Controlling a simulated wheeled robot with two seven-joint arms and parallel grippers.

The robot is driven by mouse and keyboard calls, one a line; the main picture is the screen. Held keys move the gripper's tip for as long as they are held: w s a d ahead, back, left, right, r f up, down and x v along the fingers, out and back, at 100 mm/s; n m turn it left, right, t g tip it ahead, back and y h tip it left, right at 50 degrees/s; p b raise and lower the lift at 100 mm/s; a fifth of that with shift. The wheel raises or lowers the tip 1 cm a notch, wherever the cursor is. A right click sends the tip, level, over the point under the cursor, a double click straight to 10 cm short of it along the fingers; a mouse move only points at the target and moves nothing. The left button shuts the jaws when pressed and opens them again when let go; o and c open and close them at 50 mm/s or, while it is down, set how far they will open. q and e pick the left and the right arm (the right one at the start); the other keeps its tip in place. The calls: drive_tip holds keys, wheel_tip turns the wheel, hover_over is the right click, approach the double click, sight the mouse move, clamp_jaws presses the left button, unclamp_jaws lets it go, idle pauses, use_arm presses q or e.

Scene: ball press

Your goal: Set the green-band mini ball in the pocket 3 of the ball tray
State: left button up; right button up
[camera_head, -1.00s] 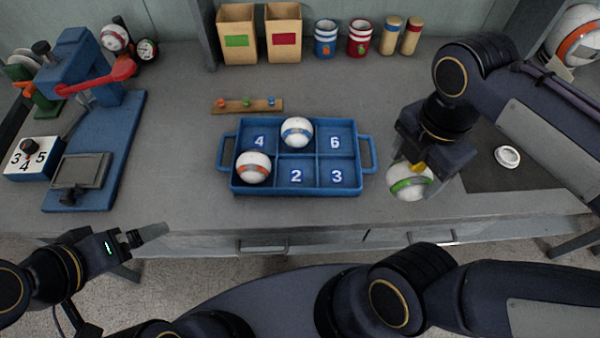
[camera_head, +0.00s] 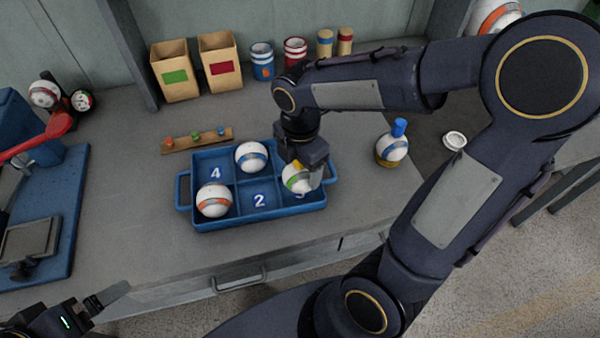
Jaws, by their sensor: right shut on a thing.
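The blue ball tray (camera_head: 262,219) lies on the bench, with 4, 2 and part of 3 readable in its pockets. My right gripper (camera_head: 301,175) is shut on the green-band mini ball (camera_head: 294,178) at the tray's right side. The ball appears over pocket 3 and partly covers its number; I cannot tell whether it touches the floor of the pocket. My gripper and arm hide pocket 6. A blue-band ball (camera_head: 251,156) sits in the back middle pocket and an orange-band ball (camera_head: 213,200) in the front left one. My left gripper (camera_head: 108,299) is low at left, its opening unclear.
A small wooden rack (camera_head: 197,140), two cartons (camera_head: 221,62) and several cans stand behind. A blue press (camera_head: 50,225) is at left.

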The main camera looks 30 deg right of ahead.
sight(300, 175)
drive_tip(key=shift+f, duration=1.6)
drive_tip(key=shift+f+b, duration=0.15)
drive_tip(key=shift+b, duration=0.2)
drive_tip(key=o, duration=1)
